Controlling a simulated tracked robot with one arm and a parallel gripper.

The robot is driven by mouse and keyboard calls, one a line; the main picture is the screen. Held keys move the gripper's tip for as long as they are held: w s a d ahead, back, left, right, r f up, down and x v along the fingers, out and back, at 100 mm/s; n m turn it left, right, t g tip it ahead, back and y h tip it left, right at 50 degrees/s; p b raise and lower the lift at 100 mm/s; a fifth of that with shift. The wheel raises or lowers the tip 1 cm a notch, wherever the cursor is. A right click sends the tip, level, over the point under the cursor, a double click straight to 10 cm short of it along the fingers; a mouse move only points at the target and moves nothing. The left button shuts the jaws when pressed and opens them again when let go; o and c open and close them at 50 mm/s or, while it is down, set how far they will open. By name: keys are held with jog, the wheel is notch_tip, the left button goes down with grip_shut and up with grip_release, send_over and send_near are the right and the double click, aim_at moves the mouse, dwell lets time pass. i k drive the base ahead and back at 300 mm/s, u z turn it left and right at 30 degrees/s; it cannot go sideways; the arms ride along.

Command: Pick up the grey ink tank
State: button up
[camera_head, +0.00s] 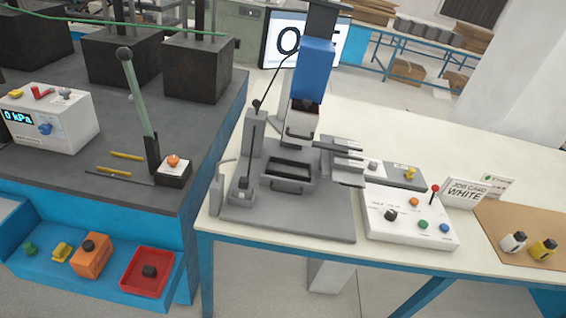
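No thing in view is clearly a grey ink tank. My gripper does not show in this view.
A grey bench machine (290,215) with a blue head (312,70) stands on the cream table. A control box (410,218) and a job card reading WHITE (467,194) stand between it and the brown mat (505,215). A dark-topped bench (60,180) is at left.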

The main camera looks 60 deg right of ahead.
aim_at(242, 189)
jog(key=z, duration=0.5)
jog(key=i, duration=0.85)
jog(key=z, duration=0.6)
jog(key=k, duration=0.75)
jog(key=z, duration=0.2)
jog(key=i, duration=0.85)
jog(key=u, duration=0.05)
